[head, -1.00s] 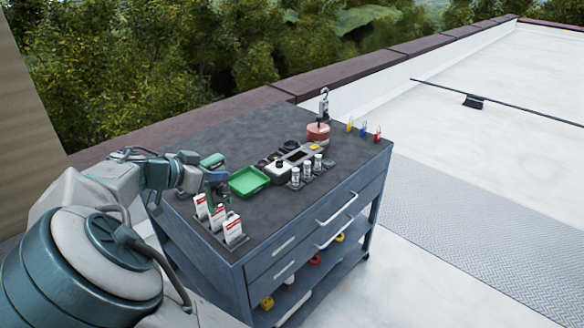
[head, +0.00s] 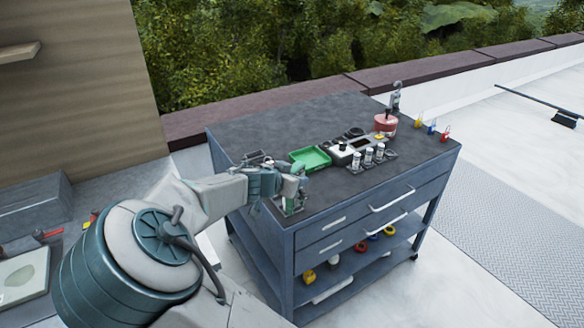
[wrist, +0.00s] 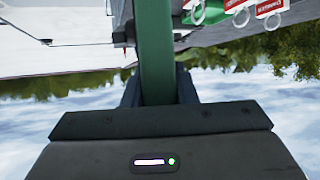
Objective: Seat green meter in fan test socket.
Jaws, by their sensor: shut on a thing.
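My gripper (head: 292,183) is over the near left part of the dark cart top, close to the green tray. In the wrist view its jaws are shut on a long green body (wrist: 154,50), which looks like the green meter. Its face and lower end are out of sight, and I cannot tell whether it touches anything. I cannot make out which part is the fan test socket.
The green tray (head: 311,158) lies beside my gripper. Several white cylinders (head: 368,157) stand right of it, with a red round container (head: 386,124) farther back. Red and white tags (wrist: 270,8) hang near in the wrist view. The cart top (head: 285,125) is clear at the back left.

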